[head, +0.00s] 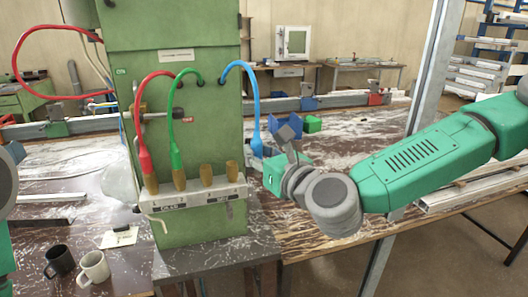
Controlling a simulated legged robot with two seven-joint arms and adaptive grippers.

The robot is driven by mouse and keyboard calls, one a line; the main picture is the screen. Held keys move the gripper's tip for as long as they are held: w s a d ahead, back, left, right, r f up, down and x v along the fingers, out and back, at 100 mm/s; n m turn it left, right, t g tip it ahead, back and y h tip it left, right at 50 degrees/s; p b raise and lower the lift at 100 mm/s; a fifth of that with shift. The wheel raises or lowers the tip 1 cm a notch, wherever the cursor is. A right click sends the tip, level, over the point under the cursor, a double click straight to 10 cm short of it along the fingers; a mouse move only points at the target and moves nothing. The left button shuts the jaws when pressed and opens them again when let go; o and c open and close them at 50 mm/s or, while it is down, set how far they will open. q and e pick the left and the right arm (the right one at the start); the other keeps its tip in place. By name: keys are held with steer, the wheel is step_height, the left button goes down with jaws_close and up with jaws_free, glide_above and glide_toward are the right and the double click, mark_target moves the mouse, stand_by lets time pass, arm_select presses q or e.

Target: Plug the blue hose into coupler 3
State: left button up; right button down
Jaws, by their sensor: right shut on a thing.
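The blue hose (253,95) arches out of the green cabinet, and its lower end hangs to the right of the coupler block. My right gripper (264,158) is shut on this lower end, apart from the couplers; its body partly hides the grip. A row of brass couplers stands on the grey block (200,195). The red hose (140,125) goes into the first from the left and the green hose (172,120) into the second. Coupler 3 (206,174), third from the left, has an open top, as does the one at the right end (232,170). My left gripper is out of view.
The green cabinet (205,125) stands on the bench behind the couplers. A black mug (60,261) and a white mug (93,266) stand at the front left. Blue bins (287,125) and a green block (312,123) lie behind my right gripper. A metal post (432,70) rises at the right.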

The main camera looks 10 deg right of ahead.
steer(key=b, duration=0.1)
glide_toward(196, 137)
steer(key=shift+s+a, duration=1)
steer(key=shift+s, duration=0.05)
steer(key=shift+r, duration=0.35)
steer(key=shift+w, duration=0.15)
steer(key=shift+w+a+b, duration=0.15)
steer(key=shift+w+b, duration=0.85)
steer(key=shift+w, duration=2.9)
steer(key=shift+b, duration=0.6)
steer(key=shift+f+b, duration=0.35)
steer(key=shift+b, duration=0.45)
stand_by(0.7)
